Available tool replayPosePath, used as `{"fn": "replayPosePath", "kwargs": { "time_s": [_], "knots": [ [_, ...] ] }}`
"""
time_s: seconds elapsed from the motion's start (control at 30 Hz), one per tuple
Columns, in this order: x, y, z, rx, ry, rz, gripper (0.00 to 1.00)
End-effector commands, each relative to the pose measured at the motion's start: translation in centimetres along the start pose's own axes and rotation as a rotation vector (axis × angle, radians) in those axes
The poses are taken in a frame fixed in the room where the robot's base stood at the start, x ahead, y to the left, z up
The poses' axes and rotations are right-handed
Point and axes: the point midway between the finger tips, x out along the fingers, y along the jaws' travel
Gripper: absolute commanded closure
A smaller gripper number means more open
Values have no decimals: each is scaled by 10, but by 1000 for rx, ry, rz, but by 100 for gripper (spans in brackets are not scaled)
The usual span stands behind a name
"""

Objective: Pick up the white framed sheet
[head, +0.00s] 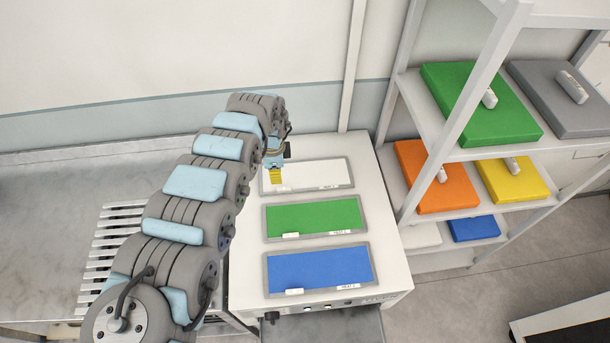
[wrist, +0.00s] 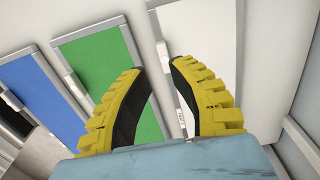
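The white framed sheet (head: 318,174) lies at the back of a row of three framed sheets on top of a white machine. It has a grey frame. In the wrist view the white sheet (wrist: 205,45) is at the upper middle, partly hidden by a finger. My gripper (head: 277,178) has yellow fingers and is over the left end of the white sheet in the head view. In the wrist view my gripper (wrist: 165,65) is open, with nothing between its fingers. A light tab (wrist: 183,88) on the sheet's frame edge shows between the fingertips.
The green framed sheet (head: 312,217) and blue framed sheet (head: 320,268) lie in front of the white one on the machine (head: 385,240). A shelf rack (head: 444,157) with coloured slabs stands close on the right. A slatted metal table (head: 60,205) is on the left.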

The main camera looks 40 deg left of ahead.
Motion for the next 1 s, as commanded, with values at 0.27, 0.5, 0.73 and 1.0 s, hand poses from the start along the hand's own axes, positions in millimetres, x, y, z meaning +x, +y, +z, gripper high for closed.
{"fn": "replayPosePath", "kwargs": {
  "time_s": [0.27, 0.5, 0.73, 1.0],
  "knots": [
    [29, -1, -1, 0, 2, -2, 78],
    [37, 0, -1, 1, 2, -2, 78],
    [52, -1, -3, 0, 2, 0, 78],
    [77, -2, -5, 1, 3, -2, 78]
  ]
}}
